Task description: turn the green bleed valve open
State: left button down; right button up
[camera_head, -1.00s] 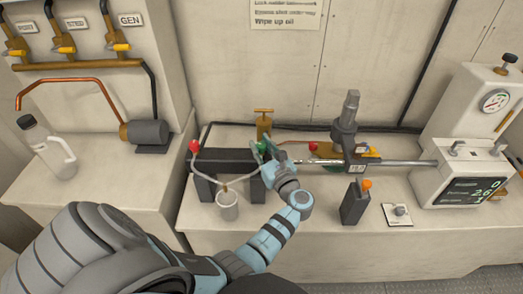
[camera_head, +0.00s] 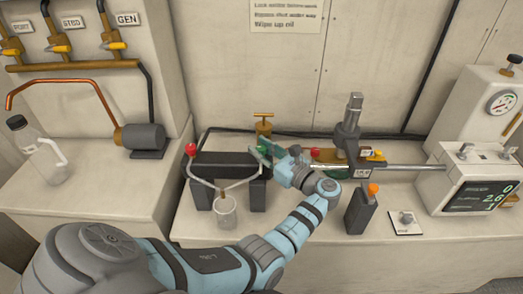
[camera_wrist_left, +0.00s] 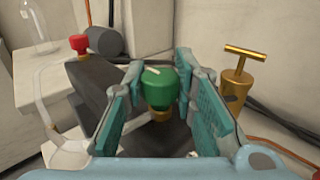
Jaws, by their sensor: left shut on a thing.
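The green bleed valve (camera_wrist_left: 158,88) is a round green knob with a white mark on top and a brass stem below, at the right end of a dark block. My left gripper (camera_wrist_left: 160,100) has its teal fingers on either side of the knob and is shut on it. In the head view my left gripper (camera_head: 264,152) mostly covers the knob, with its wrist out to the right. My right gripper is not in view.
A red knob (camera_head: 191,149) tops the block's left end. Clear tubes lead down to a cup (camera_head: 226,212) in front. A brass T-handle (camera_head: 263,124) stands close behind the valve. A steel cylinder rod (camera_head: 400,167) and an orange-topped dark post (camera_head: 361,210) are to the right.

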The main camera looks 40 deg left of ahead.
aim_at(265, 152)
pick_arm(q)
jog(key=c, duration=1.3)
grip_release()
jog(key=d, duration=0.7)
jog(key=shift+s+d, duration=0.25)
jog(key=shift+s, duration=0.15)
